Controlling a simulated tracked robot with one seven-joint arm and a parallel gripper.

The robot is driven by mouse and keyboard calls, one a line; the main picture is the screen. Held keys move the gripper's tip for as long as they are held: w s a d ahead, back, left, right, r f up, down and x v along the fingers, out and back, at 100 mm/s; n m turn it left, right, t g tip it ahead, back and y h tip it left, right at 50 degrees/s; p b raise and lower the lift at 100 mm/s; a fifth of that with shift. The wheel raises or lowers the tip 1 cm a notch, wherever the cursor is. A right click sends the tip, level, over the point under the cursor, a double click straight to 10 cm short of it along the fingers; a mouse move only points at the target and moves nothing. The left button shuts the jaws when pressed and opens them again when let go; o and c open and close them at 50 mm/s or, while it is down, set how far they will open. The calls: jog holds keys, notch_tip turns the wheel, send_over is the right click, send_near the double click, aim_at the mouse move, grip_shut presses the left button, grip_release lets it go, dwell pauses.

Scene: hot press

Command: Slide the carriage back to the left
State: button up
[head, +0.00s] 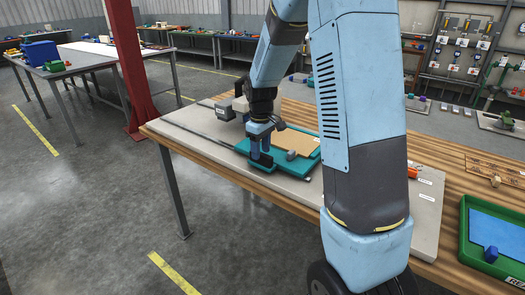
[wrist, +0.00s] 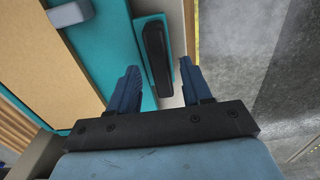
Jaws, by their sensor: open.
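The teal carriage (head: 306,163) lies on the pale base plate of the press, with a tan board (head: 296,140) on top. In the wrist view, the carriage (wrist: 105,42) has a dark upright handle (wrist: 155,55) on a teal tab at its edge. My gripper (head: 261,152) points down at the carriage's near edge. In the wrist view, my gripper (wrist: 158,72) is open, with one finger on each side of the handle and a visible gap at the right finger. Contact at the left finger is unclear. My arm hides part of the carriage in the head view.
A dark rail (head: 205,136) runs along the base plate (head: 190,115) to the left of the carriage. A dark grey unit (head: 224,109) stands behind it. A green tray (head: 478,240) with a blue block is at right. A red post (head: 125,65) stands beyond the table's left end.

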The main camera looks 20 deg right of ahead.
jog(key=shift+f, duration=0.45)
grip_shut()
jog(key=shift+d, duration=0.15)
dwell(0.3)
